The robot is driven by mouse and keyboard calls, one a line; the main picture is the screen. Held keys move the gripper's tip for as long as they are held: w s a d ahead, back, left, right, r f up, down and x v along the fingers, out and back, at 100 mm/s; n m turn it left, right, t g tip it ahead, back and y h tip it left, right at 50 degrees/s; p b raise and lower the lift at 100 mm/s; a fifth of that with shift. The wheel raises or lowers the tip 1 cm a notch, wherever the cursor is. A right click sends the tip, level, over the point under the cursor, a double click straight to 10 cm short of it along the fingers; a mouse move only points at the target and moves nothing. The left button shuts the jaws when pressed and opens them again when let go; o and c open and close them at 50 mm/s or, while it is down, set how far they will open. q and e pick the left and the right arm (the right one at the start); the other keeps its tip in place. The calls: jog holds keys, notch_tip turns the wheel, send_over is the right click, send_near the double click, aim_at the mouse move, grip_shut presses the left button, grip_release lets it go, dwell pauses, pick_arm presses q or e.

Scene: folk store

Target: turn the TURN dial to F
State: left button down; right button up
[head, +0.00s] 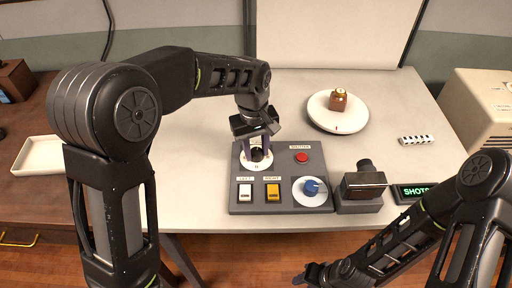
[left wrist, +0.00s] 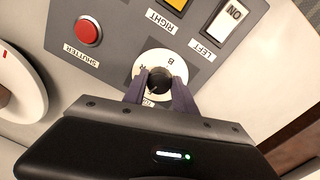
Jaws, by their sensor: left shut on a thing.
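The TURN dial (head: 257,165) is a white disc with a dark knob at the back left of a grey control box (head: 275,203). My left gripper (head: 257,150) comes down on it from above. In the left wrist view its two fingers (left wrist: 160,83) are closed on either side of the dark knob (left wrist: 159,75). The white disc (left wrist: 172,61) carries letters; one near the button side looks like a B. The rest of the lettering, and the label behind the dial, are partly hidden by the fingers. My right gripper (head: 318,274) is low at the bottom, away from the box.
The box also carries a red SHUTTER button (head: 302,157), white and yellow switches (head: 273,191) and a blue knob (head: 311,187). A small camera (head: 362,184) and SHOTS display (head: 414,191) stand to the right. A white turntable (head: 322,119) with a small brown object is behind.

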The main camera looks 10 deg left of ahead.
aim_at(256, 153)
pick_arm(q)
jog(key=shift+d+n, duration=0.1)
jog(key=shift+n, duration=1.2)
jog(key=c, duration=1)
grip_release()
jog(key=shift+r, duration=0.1)
jog(key=shift+s+r, duration=0.15)
jog(key=shift+r, duration=3.65)
